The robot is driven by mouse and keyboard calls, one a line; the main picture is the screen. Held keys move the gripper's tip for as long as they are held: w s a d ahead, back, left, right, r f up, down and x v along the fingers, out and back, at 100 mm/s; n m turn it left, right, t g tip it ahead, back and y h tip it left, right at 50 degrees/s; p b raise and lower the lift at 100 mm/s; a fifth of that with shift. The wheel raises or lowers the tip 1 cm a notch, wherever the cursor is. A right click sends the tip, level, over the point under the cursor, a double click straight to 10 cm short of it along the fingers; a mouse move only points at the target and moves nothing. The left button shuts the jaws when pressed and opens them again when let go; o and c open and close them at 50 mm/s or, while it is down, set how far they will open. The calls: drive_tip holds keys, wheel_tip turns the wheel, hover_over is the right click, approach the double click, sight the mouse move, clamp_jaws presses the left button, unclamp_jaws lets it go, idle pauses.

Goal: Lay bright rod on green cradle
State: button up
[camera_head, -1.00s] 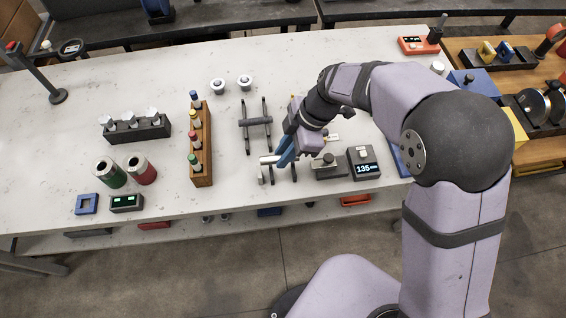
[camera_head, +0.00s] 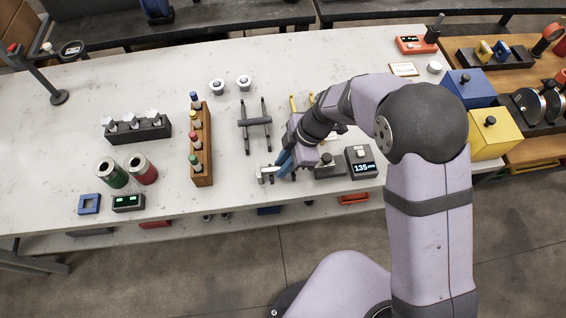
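A bright silvery rod (camera_head: 265,171) shows near the front of the white bench, its left end sticking out past my gripper's fingers. My gripper (camera_head: 280,168) has blue fingers pointing down at this rod; its right part is hidden behind them. The fingers overlap the rod, and I cannot tell whether they are closed on it. A dark cradle (camera_head: 265,108) with two rails stands behind and left, with a dark grey rod (camera_head: 255,122) lying across it. Yellow rail ends (camera_head: 293,104) show behind my wrist. I cannot make out a green cradle.
A wooden bottle rack (camera_head: 203,155) stands left of the dark cradle. A grey device (camera_head: 328,165) and a display reading 135 (camera_head: 361,162) stand close to my gripper's right. Two white-topped pieces (camera_head: 244,82) sit behind. The bench between rack and dark cradle is clear.

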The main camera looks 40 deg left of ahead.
drive_tip(key=o, duration=0.4)
drive_tip(key=shift+c, duration=0.2)
drive_tip(key=shift+p, duration=0.35)
drive_tip(key=shift+w+r+b, duration=0.2)
drive_tip(key=shift+r+b, duration=0.05)
drive_tip(key=shift+b, duration=0.15)
drive_tip(key=b+v, duration=0.1)
drive_tip(key=v, duration=0.1)
drive_tip(key=b+v, duration=0.2)
drive_tip(key=v, duration=0.1)
drive_tip(key=shift+d+f, duration=0.15)
drive_tip(key=shift+d, duration=0.2)
drive_tip(key=shift+v, duration=0.75)
